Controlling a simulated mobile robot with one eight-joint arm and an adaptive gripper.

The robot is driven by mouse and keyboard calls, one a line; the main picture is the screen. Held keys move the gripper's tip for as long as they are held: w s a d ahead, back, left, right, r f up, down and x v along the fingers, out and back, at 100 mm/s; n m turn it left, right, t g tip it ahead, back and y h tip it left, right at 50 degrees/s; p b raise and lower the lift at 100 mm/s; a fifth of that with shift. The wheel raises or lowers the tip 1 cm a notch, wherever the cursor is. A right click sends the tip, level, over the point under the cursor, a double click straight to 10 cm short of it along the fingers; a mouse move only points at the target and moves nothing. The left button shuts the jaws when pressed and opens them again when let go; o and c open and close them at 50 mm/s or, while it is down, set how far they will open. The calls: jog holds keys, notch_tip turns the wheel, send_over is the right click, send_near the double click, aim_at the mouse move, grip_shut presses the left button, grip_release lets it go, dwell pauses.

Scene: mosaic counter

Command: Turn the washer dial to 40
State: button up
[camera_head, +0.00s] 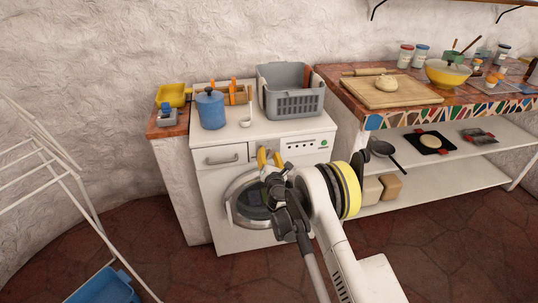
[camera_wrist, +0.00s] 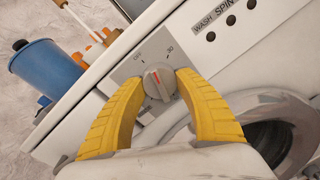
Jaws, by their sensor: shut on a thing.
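The washer (camera_head: 215,190) is a white front-loader with a round glass door. In the head view my gripper (camera_head: 270,155) hides the dial.
On the washer top stand a blue pot (camera_head: 210,110) and a grey basket (camera_head: 290,90). The washer's control panel with buttons (camera_head: 303,143) is right of the dial. A mosaic-edged counter (camera_head: 370,122) stands at the right. A white drying rack (camera_head: 45,150) stands at the left.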

jog(key=m, duration=0.4)
jog(key=shift+r, duration=0.1)
jog(key=m, duration=0.5)
jog(key=shift+w+g+y, duration=0.1)
jog(key=shift+g+y, duration=0.3)
jog(key=m, duration=0.5)
jog(key=shift+r+y, duration=0.1)
jog(key=shift+y, duration=0.3)
jog(key=m, duration=0.4)
jog(key=shift+d+m, duration=0.1)
jog(key=shift+m, duration=0.2)
jog(key=shift+y, duration=0.3)
jog(key=o, duration=1.2)
jog(key=v, duration=0.7)
jog(key=shift+s, duration=0.25)
